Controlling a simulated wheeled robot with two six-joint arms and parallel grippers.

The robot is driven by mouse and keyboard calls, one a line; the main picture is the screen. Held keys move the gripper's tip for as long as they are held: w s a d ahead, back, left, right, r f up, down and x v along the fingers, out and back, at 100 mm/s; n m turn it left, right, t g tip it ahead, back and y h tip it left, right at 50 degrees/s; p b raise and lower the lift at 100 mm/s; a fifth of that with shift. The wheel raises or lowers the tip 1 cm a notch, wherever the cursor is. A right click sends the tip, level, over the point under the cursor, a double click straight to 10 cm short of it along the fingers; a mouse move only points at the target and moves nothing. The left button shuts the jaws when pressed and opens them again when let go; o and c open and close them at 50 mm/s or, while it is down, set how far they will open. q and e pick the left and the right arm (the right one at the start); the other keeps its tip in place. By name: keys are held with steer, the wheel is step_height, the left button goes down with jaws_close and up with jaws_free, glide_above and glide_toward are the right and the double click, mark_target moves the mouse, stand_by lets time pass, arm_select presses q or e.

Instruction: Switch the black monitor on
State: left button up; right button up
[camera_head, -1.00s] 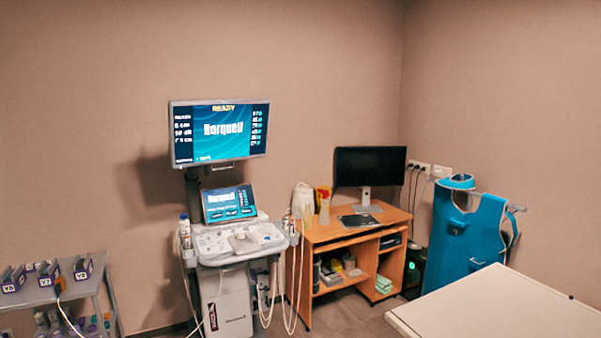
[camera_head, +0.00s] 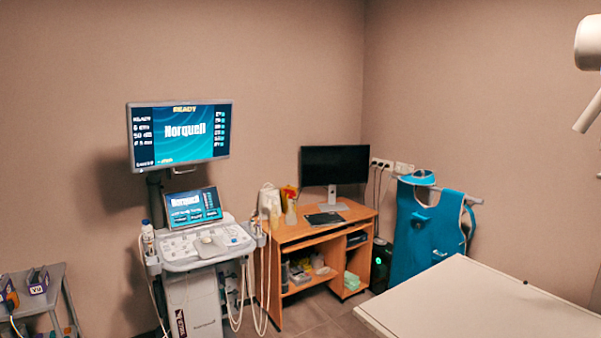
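The black monitor (camera_head: 335,165) stands on a light stand (camera_head: 332,198) at the back right corner of the wooden desk (camera_head: 310,237). Its screen is dark. A black tablet or keyboard-like item (camera_head: 324,219) lies on the desk in front of it. A dark computer case with a green light (camera_head: 380,264) stands on the floor to the right of the desk. Neither of my grippers shows in the head view.
An ultrasound cart (camera_head: 190,250) with lit screens stands left of the desk. A pale table (camera_head: 480,300) fills the lower right. A blue apron (camera_head: 425,235) hangs behind it. A metal shelf (camera_head: 40,300) is at lower left. Some floor shows before the desk.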

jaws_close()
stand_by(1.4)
